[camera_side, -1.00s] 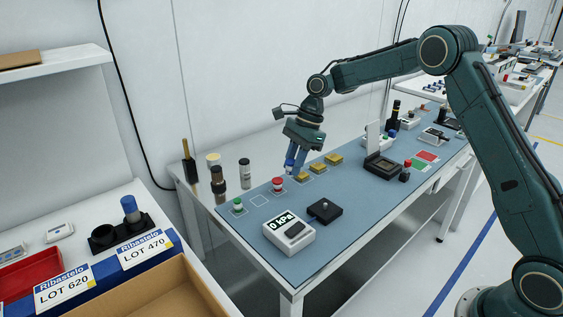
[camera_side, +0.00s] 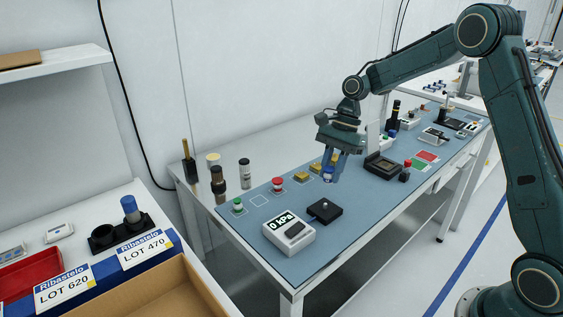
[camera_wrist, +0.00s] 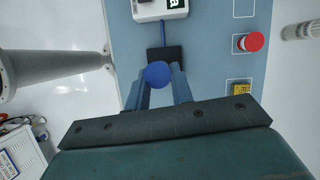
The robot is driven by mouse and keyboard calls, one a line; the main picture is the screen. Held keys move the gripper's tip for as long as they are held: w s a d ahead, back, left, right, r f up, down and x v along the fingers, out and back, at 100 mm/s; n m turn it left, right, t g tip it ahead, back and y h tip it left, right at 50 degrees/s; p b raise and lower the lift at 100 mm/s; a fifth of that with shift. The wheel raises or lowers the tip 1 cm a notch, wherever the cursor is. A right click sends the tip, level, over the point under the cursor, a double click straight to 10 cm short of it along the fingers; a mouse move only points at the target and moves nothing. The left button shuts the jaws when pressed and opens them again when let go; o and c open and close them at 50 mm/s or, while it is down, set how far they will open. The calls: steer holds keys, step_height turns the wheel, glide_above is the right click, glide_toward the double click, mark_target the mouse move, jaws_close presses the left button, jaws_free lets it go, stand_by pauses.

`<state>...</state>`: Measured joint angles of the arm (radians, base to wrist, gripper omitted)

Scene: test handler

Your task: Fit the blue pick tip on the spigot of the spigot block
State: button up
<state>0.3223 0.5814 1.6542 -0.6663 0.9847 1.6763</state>
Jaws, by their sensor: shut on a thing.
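My gripper (camera_side: 331,172) is shut on the blue pick tip, above the blue mat, behind and slightly right of the spigot block in the side view. In the wrist view the round blue pick tip (camera_wrist: 157,74) sits between the fingertips of my gripper (camera_wrist: 160,84). The spigot block (camera_side: 325,210) is a low black block with a small pale spigot on top, standing on the mat. In the wrist view the spigot block (camera_wrist: 172,54) lies beyond the tip, which hides part of it; the spigot is not visible there. The tip and block are apart.
A white gauge (camera_side: 289,233) reading 0 kPa stands left of the block. Another blue-topped piece (camera_side: 130,209) stands in a black holder (camera_side: 103,238) at left.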

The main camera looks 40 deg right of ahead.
mark_target(326, 203)
steer(key=shift+f, duration=0.15)
steer(key=shift+f, duration=2.75)
steer(key=shift+f, duration=1.35)
steer(key=o, duration=1)
steer(key=shift+o, duration=0.2)
steer(key=v, duration=1.3)
steer(key=shift+r, duration=0.4)
